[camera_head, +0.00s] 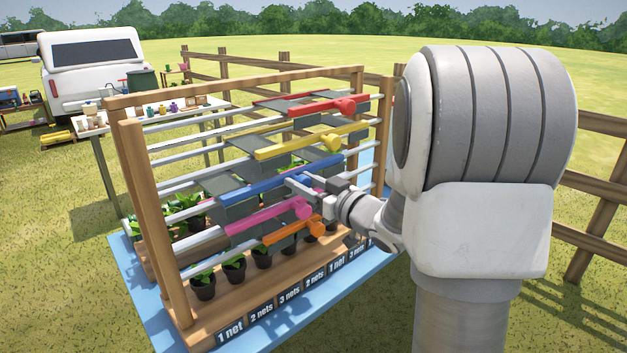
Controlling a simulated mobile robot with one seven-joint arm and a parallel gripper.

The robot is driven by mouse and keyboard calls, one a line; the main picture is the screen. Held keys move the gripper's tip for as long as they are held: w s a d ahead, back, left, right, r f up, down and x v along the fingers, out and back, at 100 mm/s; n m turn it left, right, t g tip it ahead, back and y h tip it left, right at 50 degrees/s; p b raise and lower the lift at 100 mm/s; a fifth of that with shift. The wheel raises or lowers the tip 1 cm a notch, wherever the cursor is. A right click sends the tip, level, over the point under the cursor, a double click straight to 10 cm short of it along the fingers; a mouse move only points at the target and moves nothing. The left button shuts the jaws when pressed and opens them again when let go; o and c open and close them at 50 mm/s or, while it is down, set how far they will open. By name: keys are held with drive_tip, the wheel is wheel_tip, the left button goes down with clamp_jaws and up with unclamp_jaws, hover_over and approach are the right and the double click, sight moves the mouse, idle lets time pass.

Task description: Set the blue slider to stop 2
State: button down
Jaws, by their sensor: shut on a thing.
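The blue slider (255,187) is a long bar on the middle rails of a wooden frame, with dark net panels by it. My gripper (296,181) reaches in from the right and is shut at the blue slider, right of its middle. The fingers hide the part of the slider that they hold. No stop marks for the slider can be made out. Labels along the frame's base (289,299) read "1 net", "2 nets" and "3 nets".
A red slider (310,107) and a yellow slider (300,144) sit above; a pink slider (262,219) and an orange slider (287,231) sit close below. Potted plants (234,268) stand under them. The wooden frame's left post (160,230) bounds the rails. Grass lies open in front.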

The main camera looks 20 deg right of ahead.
drive_tip(key=shift+c, duration=2.2)
unclamp_jaws()
drive_tip(key=p+v, duration=0.1)
drive_tip(key=v, duration=1.6)
drive_tip(key=shift+s, duration=0.15)
drive_tip(key=shift+r, duration=0.1)
